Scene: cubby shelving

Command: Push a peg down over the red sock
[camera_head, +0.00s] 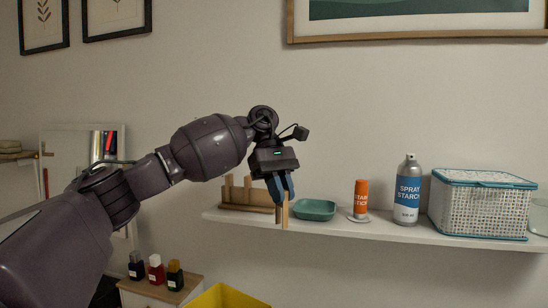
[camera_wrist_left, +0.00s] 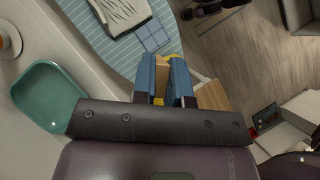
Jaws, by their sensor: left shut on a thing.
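My left gripper (camera_head: 284,200) is shut on a slim wooden peg (camera_head: 285,214), which hangs below its blue fingertips in front of the shelf edge. In the left wrist view, the blue fingers (camera_wrist_left: 168,78) close on the tan peg (camera_wrist_left: 161,76), with most of it hidden between them. I cannot make out a red sock in either view. My right gripper is not in view.
A white wall shelf (camera_head: 390,231) carries a wooden holder (camera_head: 247,194), teal dish (camera_head: 315,209), orange stick (camera_head: 361,197), spray starch can (camera_head: 407,190) and lidded basket (camera_head: 481,206). Below are several small bottles (camera_head: 155,270) and a yellow bin (camera_head: 224,297).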

